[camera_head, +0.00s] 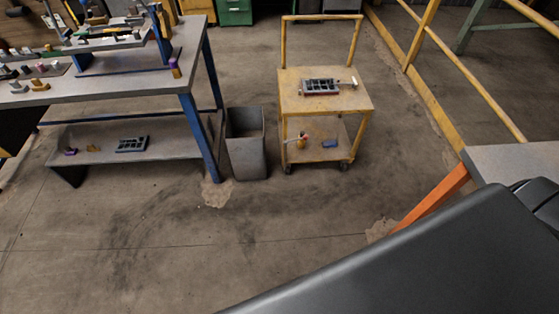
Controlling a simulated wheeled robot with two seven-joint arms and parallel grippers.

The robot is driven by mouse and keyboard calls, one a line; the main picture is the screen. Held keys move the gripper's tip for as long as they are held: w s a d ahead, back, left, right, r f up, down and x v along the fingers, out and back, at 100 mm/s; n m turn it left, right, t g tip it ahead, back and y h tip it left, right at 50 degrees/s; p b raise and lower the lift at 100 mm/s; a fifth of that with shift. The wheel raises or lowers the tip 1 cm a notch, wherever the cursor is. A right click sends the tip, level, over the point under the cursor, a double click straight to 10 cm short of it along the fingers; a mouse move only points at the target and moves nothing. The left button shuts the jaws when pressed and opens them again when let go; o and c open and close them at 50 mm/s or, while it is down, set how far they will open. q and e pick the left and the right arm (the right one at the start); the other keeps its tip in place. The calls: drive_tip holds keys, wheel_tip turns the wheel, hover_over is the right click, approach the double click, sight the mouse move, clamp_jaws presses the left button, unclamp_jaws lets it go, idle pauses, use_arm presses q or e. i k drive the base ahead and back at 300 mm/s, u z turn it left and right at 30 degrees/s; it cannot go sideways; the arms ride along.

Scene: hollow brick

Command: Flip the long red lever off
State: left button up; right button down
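I cannot make out a long red lever in the head view. A dark tray-like item (319,87) with a reddish front edge lies on top of the yellow cart (352,102). A small pale piece sticks out at its right end; it is too small to tell what it is. A small red and white item (302,141) is on the cart's lower shelf. Neither of my grippers shows in this view.
A grey bin (247,150) stands between the cart and a blue-legged workbench (150,70) bearing several small items. A yellow railing (455,60) runs along the right. A grey tabletop (515,165) with an orange leg is at right. The middle floor is clear.

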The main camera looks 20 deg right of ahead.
sight(305, 137)
drive_tip(key=z, duration=0.2)
drive_tip(key=i, duration=0.9)
drive_tip(key=u, duration=0.25)
